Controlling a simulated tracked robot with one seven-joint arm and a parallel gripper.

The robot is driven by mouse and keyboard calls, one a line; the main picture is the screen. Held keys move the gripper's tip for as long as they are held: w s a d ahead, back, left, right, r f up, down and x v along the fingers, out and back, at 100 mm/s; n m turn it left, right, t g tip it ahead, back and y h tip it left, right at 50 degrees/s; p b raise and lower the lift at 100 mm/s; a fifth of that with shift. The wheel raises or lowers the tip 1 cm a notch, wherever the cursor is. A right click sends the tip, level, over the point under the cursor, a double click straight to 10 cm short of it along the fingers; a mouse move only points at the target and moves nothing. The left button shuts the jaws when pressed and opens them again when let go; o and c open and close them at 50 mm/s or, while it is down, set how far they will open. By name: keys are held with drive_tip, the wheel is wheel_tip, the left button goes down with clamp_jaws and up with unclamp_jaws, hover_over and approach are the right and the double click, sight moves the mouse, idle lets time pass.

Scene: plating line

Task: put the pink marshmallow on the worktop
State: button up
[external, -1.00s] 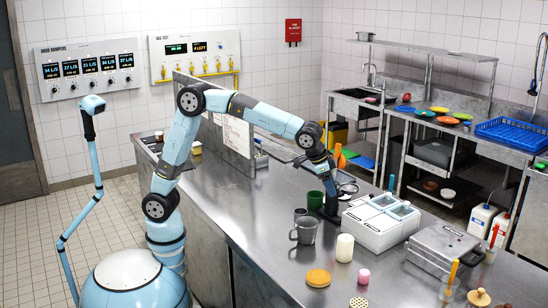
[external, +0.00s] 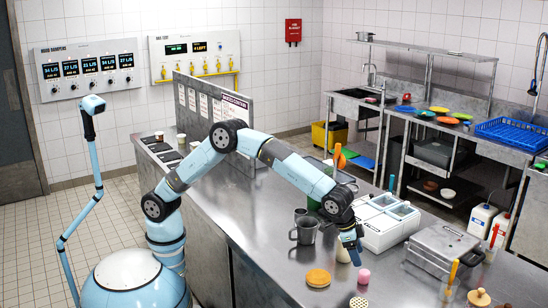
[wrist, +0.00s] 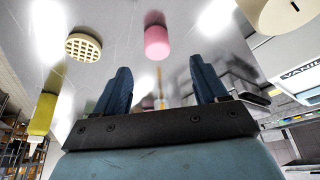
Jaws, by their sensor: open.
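The pink marshmallow (external: 364,276) is a small upright cylinder on the steel worktop (external: 250,232), near the front right of the external view. In the wrist view the marshmallow (wrist: 157,38) is just beyond the fingers, roughly in line with the gap between them. My gripper (external: 352,256) points down, close behind and slightly left of the marshmallow. In the wrist view my gripper (wrist: 162,86) has its two blue fingers spread apart, with nothing held between them.
A cream cylinder (external: 342,252) is partly hidden behind my gripper. A round waffle (external: 359,302) and an orange-tan disc (external: 318,278) lie close by. A metal mug (external: 304,232), a white two-lid box (external: 385,222) and a grey press (external: 440,247) stand around.

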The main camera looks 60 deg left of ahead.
sight(363, 272)
drive_tip(key=shift+s+d+x, duration=0.1)
drive_tip(key=shift+x, duration=1.9)
drive_tip(key=shift+s+d+x, duration=0.1)
drive_tip(key=shift+x, duration=1.9)
drive_tip(key=shift+c, duration=0.4)
drive_tip(key=c, duration=0.7)
